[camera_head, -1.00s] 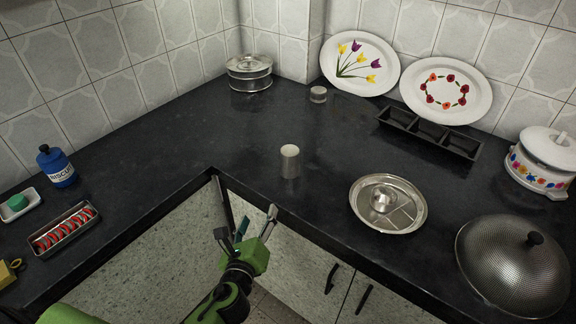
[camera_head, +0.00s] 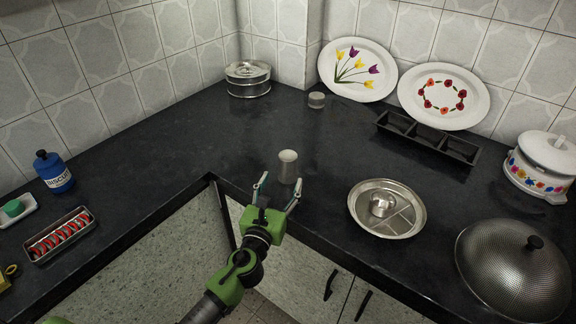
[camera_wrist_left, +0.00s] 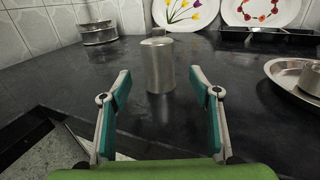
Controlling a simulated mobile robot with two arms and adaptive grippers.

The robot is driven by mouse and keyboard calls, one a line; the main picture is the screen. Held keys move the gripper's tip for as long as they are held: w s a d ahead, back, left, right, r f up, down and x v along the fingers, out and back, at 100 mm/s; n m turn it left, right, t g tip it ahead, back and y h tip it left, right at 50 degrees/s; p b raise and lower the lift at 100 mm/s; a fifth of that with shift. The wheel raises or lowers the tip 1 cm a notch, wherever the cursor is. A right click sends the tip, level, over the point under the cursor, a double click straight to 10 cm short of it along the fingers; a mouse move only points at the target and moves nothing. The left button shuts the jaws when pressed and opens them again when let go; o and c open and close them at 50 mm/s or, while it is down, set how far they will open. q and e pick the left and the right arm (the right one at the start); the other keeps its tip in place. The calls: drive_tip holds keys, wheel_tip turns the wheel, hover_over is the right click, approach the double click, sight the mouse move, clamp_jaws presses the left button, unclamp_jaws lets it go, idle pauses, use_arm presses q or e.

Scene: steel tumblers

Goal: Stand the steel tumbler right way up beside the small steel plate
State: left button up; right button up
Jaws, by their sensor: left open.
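The steel tumbler (camera_head: 288,167) stands on the dark counter near its inner corner. In the left wrist view the tumbler (camera_wrist_left: 158,68) shows a closed-looking, flat top, so it appears mouth down. My left gripper (camera_head: 279,188) is open and empty, just in front of the tumbler. In the wrist view the tumbler stands beyond the fingertips, roughly centred between them, with no visible contact. The round steel plate (camera_head: 410,222), with divided compartments and a small steel cup (camera_head: 382,204) on it, lies to the right of the tumbler. My right gripper is not in view.
A mesh dome lid (camera_head: 510,270) lies right of the plate. A black divided tray (camera_head: 428,136), a small steel tin (camera_head: 316,100) and a round steel box (camera_head: 248,80) stand behind. The counter between tumbler and plate is clear; its front edge is close.

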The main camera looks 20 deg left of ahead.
sight(285, 170)
use_arm(q)
drive_tip(key=w, duration=0.3)
drive_tip(key=w+b, duration=0.1)
drive_tip(key=w, duration=0.1)
drive_tip(key=shift+w+a, duration=0.2)
drive_tip(key=shift+w, duration=0.2)
drive_tip(key=shift+r, duration=0.1)
drive_tip(key=c, duration=1.2)
